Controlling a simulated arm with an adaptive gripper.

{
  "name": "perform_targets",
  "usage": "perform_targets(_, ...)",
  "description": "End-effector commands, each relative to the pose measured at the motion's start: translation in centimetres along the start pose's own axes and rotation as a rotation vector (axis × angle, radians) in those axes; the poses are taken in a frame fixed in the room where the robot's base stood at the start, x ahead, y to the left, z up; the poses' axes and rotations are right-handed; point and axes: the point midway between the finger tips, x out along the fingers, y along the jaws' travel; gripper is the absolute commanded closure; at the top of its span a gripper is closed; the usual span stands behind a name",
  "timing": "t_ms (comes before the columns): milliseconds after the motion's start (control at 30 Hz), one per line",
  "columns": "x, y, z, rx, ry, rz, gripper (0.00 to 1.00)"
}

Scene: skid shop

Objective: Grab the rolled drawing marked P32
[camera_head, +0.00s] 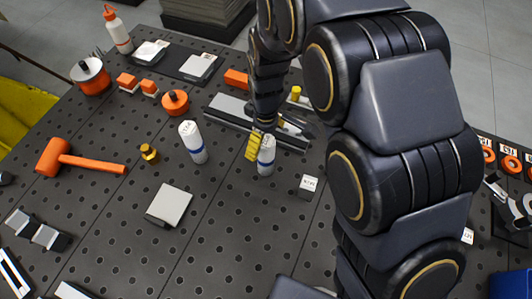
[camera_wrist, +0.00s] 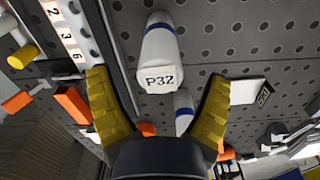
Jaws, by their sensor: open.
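The rolled drawing marked P32 (camera_wrist: 160,60) is a white roll with a blue band, and its label shows on the end facing the wrist camera. In the wrist view it appears between the tips of my open gripper (camera_wrist: 157,78), with no contact visible. In the head view, the white roll (camera_head: 266,157) right beside my gripper (camera_head: 254,147) appears to be this one; its label is not readable there. One yellow finger shows just left of it; the other is hidden.
A small white labelled block (camera_head: 308,186) is right of the nearer roll. A brass fitting (camera_head: 149,153), a grey-white block (camera_head: 169,205) and an orange mallet (camera_head: 78,160) lie to the left. A long grey metal part (camera_head: 232,112) is behind. The perforated bench in front is largely clear.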

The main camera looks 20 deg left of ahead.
Motion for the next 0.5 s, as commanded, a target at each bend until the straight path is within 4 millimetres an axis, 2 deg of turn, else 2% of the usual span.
perform_targets(33,0.97,-0.09,0.14,0.000,-0.006,-0.005,0.20)
perform_targets(100,1.69,-0.08,0.15,0.000,-0.006,-0.005,0.20)
perform_targets(333,1.86,0.00,0.07,0.000,-0.002,-0.001,0.20)
perform_targets(367,1.85,0.00,0.07,0.000,-0.002,-0.001,0.26)
perform_targets(400,1.86,0.00,0.08,0.000,-0.002,-0.001,0.43)
perform_targets(467,1.85,0.00,0.08,0.000,-0.002,-0.001,0.68)
perform_targets(500,1.85,0.00,0.08,0.000,-0.002,-0.001,0.85)
